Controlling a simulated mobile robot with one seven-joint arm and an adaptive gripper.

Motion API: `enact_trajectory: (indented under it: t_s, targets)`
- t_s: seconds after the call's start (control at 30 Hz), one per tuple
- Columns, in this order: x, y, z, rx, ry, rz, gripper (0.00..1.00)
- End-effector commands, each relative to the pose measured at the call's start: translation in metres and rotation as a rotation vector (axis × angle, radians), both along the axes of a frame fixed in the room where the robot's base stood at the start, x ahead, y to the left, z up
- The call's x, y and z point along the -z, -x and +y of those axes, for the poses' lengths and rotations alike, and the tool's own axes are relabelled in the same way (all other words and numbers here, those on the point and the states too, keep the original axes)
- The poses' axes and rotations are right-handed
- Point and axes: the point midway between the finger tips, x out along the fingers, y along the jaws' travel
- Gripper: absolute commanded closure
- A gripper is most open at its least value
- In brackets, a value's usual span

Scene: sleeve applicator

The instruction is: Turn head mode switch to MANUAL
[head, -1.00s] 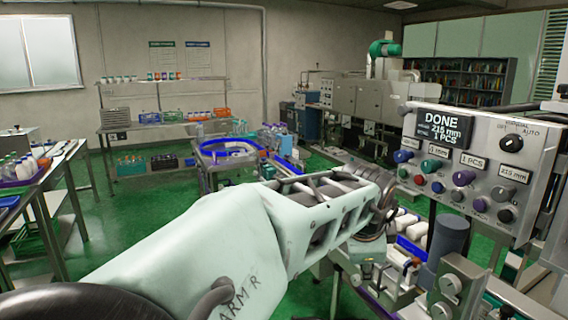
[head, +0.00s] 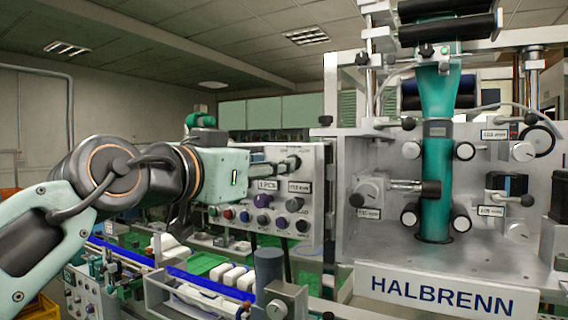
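The grey control panel (head: 315,205) stands left of the machine head, with knobs, buttons and small labels on its face. My gripper (head: 288,163) is in front of the panel's upper right, side on to the camera. Its fingertips are at or very near the rotary selector there, which they largely hide. Small lettering shows above that spot, too small to read. I cannot tell which way the selector points, whether the fingers touch it or how far they are open. The panel's display is hidden behind my gripper.
The machine head plate (head: 385,240) stands right of the panel, with a teal sleeve (head: 436,190), rollers and knobs. A HALBRENN sign (head: 440,295) is below it. A grey cylinder (head: 268,270) and white bottles (head: 232,276) on a conveyor are under the panel.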

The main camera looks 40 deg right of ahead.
Motion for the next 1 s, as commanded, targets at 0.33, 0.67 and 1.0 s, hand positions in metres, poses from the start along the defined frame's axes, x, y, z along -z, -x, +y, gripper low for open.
enact_trajectory:
  t_s: [0.33,0.67,1.0]
  targets:
    - [0.000,-0.020,-0.048,0.000,-0.004,-0.001,0.64]
    - [0.001,-0.022,-0.054,-0.001,-0.002,-0.001,0.64]
    - [0.001,-0.022,-0.054,-0.001,-0.002,-0.001,0.96]
